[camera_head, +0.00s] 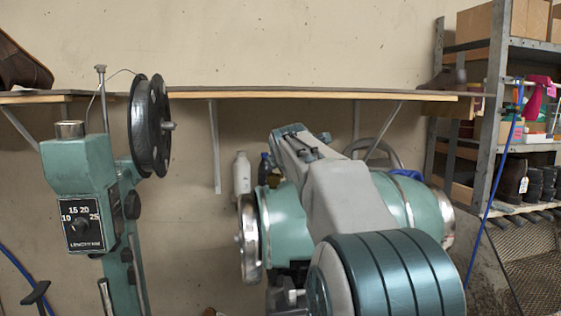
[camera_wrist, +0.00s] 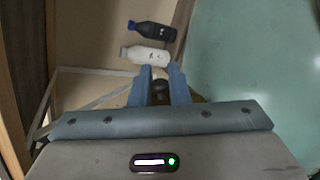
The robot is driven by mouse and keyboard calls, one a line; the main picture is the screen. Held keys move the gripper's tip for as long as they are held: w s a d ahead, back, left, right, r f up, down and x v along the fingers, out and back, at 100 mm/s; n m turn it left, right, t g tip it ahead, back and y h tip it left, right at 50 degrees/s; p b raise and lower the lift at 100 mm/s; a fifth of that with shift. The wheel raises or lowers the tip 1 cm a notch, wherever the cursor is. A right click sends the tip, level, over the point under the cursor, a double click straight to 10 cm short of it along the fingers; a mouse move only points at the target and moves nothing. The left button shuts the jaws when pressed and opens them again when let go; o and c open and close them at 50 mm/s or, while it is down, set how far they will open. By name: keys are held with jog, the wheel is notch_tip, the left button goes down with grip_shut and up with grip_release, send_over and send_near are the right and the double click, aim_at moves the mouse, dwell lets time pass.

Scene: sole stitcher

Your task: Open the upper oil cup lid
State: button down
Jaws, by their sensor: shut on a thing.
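My gripper (camera_wrist: 160,72) shows in the wrist view with its two blue fingers closed on a small dark round piece (camera_wrist: 160,89). The piece is mostly hidden between the fingers, and I cannot tell whether it is the upper oil cup lid. In the head view the green stitcher column (camera_head: 80,190) stands at the left with a dial and a metal cap on top. My grey and teal arm fills the lower middle of the head view. My fingertips and the oil cup cannot be made out there.
A smooth green surface (camera_wrist: 265,60) lies close on the right in the wrist view. A white bottle (camera_wrist: 148,55) and a dark bottle (camera_wrist: 152,30) lie beyond the fingers. A wall shelf (camera_head: 300,92) runs behind, and a metal rack (camera_head: 493,110) stands at right.

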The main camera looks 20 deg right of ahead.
jog(key=shift+s+d+f+m+y+b, duration=0.15)
jog(key=shift+d+m+y+b, duration=0.1)
jog(key=shift+m+y+b, duration=0.25)
jog(key=shift+w+d+f+m+y+b, duration=0.1)
jog(key=shift+d+m+y+b, duration=0.25)
jog(key=shift+m, duration=0.35)
jog(key=shift+s+d+f+m+t+y+b, duration=0.15)
jog(key=shift+m+t+y+b, duration=0.15)
jog(key=shift+m+y+b, duration=0.25)
jog(key=c, duration=1.5)
grip_release()
jog(key=b+v, duration=0.5)
jog(key=v, duration=0.8)
jog(key=shift+s+r, duration=0.2)
jog(key=shift+s, duration=0.1)
